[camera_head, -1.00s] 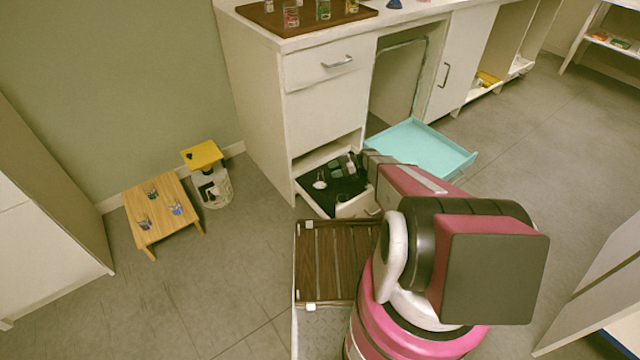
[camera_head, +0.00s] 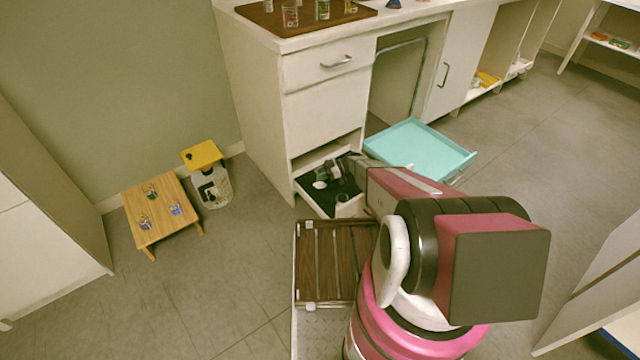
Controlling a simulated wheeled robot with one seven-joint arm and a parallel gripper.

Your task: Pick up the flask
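A small clear or whitish vessel (camera_head: 320,184), probably the flask, is in the left part of the open bottom drawer (camera_head: 312,205), on the drawer's dark lining. It is too small to tell whether it stands or lies. My arm reaches over the drawer from the right. My gripper (camera_head: 333,171) is low over the back of the drawer, just to the right of the vessel. The fingers are tiny and dark here, so I cannot tell whether they are open or touch anything. A round pale item (camera_head: 342,198) is at the drawer's front right.
A turquoise tray (camera_head: 420,148) is right of the drawer, behind my arm. The cabinet (camera_head: 250,110) rises behind, with glasses on a brown board on top. A small wooden table (camera_head: 165,208) with several glasses and a yellow-lidded bin (camera_head: 211,190) stand left. Floor between is clear.

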